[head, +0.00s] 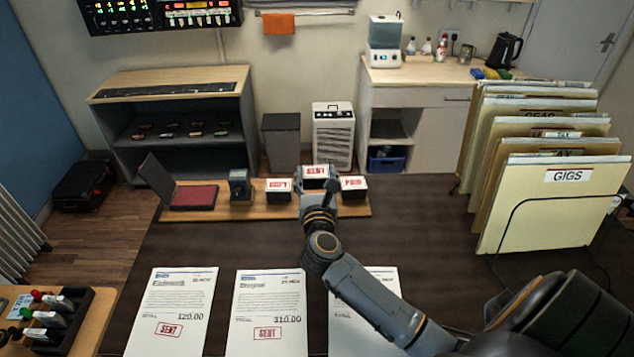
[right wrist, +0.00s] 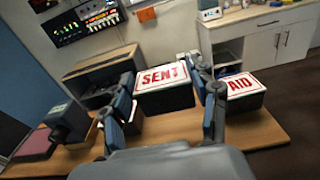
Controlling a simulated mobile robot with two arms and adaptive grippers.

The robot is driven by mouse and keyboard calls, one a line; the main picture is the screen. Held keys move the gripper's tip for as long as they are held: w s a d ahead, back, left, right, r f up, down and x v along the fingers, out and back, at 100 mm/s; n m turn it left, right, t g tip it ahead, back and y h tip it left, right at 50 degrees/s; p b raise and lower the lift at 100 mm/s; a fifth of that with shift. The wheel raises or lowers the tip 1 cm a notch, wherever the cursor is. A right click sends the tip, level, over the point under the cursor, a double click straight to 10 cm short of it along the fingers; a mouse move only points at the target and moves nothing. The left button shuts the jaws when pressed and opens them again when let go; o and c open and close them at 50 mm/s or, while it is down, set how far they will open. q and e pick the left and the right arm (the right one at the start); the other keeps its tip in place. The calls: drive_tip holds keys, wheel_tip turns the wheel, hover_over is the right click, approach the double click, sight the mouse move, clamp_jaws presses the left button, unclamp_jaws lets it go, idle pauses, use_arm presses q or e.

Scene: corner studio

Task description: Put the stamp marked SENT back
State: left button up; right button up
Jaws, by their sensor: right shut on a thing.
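The stamp marked SENT (head: 316,171) is a dark block with a white top and red letters. My right gripper (head: 317,184) is shut on it, with one finger on each side, as the right wrist view shows (right wrist: 167,76). It is over the wooden tray (head: 220,212), between the stamp marked COPY (head: 278,185) and the stamp marked PAID (head: 353,182). It shows higher than both; whether its base touches the tray is hidden. An open red ink pad (head: 193,196) and a blue-grey block (head: 239,184) stand at the tray's left. My left gripper is not in view.
Invoices lie in front; the left (head: 172,310) and middle (head: 267,315) ones bear red SENT marks. My right arm partly covers another (head: 345,322). File folders (head: 555,205) stand at right. A marker rack (head: 62,325) is at lower left.

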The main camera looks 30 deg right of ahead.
sight(317, 185)
drive_tip(key=shift+w+d+f, duration=0.25)
drive_tip(key=shift+w+f, duration=0.1)
drive_tip(key=shift+f, duration=0.1)
drive_tip(key=shift+w+d+f, duration=0.2)
drive_tip(key=shift+w+f, duration=0.15)
drive_tip(key=shift+f, duration=0.1)
drive_tip(key=shift+w+f, duration=0.1)
drive_tip(key=shift+f, duration=0.05)
drive_tip(key=shift+w+d+f, duration=0.15)
drive_tip(key=shift+d+f, duration=0.05)
drive_tip(key=shift+f, duration=0.05)
wheel_tip(317, 185, down, 3)
drive_tip(key=shift+r+p, duration=0.1)
drive_tip(key=shift+p, duration=0.6)
drive_tip(key=shift+f, duration=0.2)
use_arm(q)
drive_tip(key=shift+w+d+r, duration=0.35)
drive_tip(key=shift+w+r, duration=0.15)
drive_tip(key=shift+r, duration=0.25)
